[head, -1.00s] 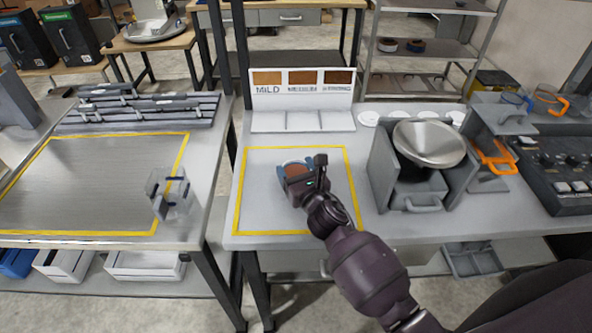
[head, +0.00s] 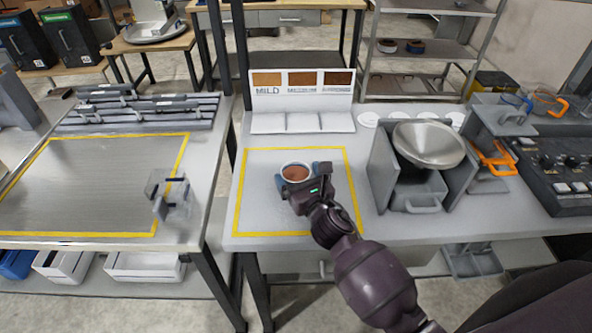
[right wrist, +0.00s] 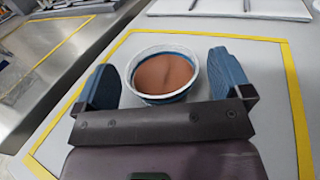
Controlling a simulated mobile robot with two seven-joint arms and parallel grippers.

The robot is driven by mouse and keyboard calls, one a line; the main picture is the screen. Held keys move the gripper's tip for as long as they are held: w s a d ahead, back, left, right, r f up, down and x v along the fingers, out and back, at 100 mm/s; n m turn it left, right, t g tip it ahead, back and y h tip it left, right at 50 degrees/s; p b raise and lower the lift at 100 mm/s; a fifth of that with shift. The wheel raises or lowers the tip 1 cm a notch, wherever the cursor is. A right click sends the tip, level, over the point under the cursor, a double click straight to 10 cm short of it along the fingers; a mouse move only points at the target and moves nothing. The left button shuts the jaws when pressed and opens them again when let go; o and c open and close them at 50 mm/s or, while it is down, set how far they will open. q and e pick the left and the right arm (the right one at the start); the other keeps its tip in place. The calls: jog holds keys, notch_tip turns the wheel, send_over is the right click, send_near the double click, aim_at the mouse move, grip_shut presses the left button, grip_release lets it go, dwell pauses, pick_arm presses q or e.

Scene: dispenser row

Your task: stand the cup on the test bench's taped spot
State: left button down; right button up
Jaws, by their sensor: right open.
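The cup (head: 297,173), white-rimmed with a blue band and brown contents, stands upright inside the yellow taped square (head: 238,190) on the test bench (head: 370,225). In the right wrist view the cup (right wrist: 163,75) sits between the two blue fingers of my right gripper (right wrist: 165,85), with a visible gap on each side. In the head view my right gripper (head: 303,175) is open around the cup, low over the bench. My left gripper is not in view.
A grey stand with a metal funnel (head: 428,143) is right of the square. A sample board marked MILD (head: 302,90) stands behind it. A clear bracket (head: 170,190) sits on the left table. The taped square around the cup is otherwise clear.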

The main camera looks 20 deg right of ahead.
jog(key=s, duration=0.6)
jog(key=s+d, duration=0.1)
jog(key=s, duration=0.3)
jog(key=shift+r, duration=0.1)
